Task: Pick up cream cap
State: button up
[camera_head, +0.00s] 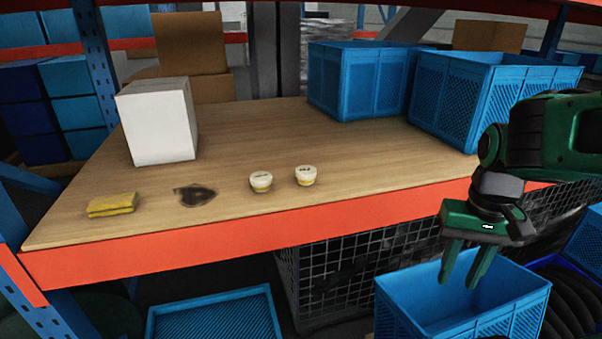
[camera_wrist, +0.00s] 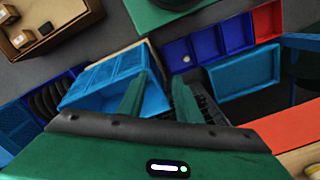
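Two small round cream caps with yellowish lower sides sit on the wooden table near its front edge. The left cream cap (camera_head: 261,182) and the right cream cap (camera_head: 306,176) stand a short gap apart, each with a small dark mark on top. My gripper (camera_head: 461,280) is green, points down, and hangs in front of the table to the right of the caps, its fingertips below the table top. Its two fingers are apart with nothing between them. The fingers also show in the wrist view (camera_wrist: 160,86), over the bins below.
On the table (camera_head: 240,150) are a yellow sponge (camera_head: 112,205), a dark stain (camera_head: 195,194), a white box (camera_head: 158,122) and two blue crates (camera_head: 360,80) at the back right. A blue bin (camera_head: 460,300) stands below my gripper. The orange front beam (camera_head: 250,237) edges the table.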

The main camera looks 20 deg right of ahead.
jog(key=shift+o, duration=0.9)
jog(key=o, duration=0.5)
jog(key=shift+s+r, duration=0.15)
jog(key=shift+s, duration=0.05)
jog(key=shift+o, duration=1.3)
jog(key=w+a+n+t, duration=0.1)
jog(key=w+n, duration=0.3)
jog(key=w, duration=0.5)
jog(key=shift+w+f+t, duration=0.2)
jog(key=shift+f+t, duration=0.2)
jog(key=shift+t, duration=0.3)
jog(key=n+t+y, duration=0.7)
jog(key=n+t, duration=0.1)
jog(key=n, duration=0.1)
send_near(312, 172)
jog(key=shift+w+a+f, duration=0.25)
jog(key=shift+a, duration=0.25)
jog(key=shift+w+a+f, duration=0.2)
jog(key=shift+a+f, duration=0.05)
jog(key=shift+a, duration=0.2)
jog(key=x, duration=0.4)
jog(key=shift+w+f, duration=0.1)
jog(key=shift+w, duration=0.15)
jog(key=shift+h, duration=0.3)
jog(key=shift+w+d+x, duration=0.1)
jog(key=shift+x, duration=1.45)
jog(key=shift+w+d+x, duration=0.1)
jog(key=shift+x, duration=1.4)
